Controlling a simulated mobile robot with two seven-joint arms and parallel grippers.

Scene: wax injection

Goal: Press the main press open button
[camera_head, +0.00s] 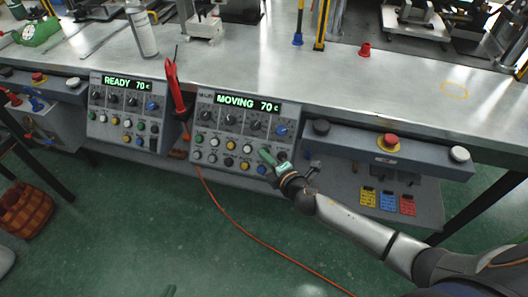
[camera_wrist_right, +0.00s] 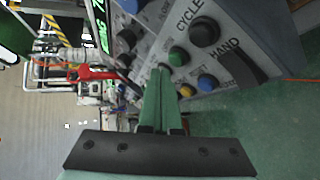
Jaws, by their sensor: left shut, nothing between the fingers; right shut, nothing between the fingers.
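The right control panel (camera_head: 245,128) reads "MOVING 70 c" and has several coloured buttons and knobs. The left control panel (camera_head: 125,112) reads "READY 70 c". My right gripper (camera_head: 266,155) is shut and empty, with its green fingertips at the lower right of the right panel. In the right wrist view its fingertips (camera_wrist_right: 163,70) cover part of the button rows, beside a green button (camera_wrist_right: 178,56). I cannot tell whether they touch the panel. The open button's label is not readable. A green tip of my left gripper (camera_head: 169,291) shows at the bottom edge, shut, away from the panels.
A red tool (camera_head: 175,88) stands between the panels with an orange cable running to the floor. A grey console (camera_head: 365,150) with a red emergency button (camera_head: 387,142) is right of the right panel. A spray bottle (camera_head: 142,32) stands on the metal bench (camera_head: 320,80).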

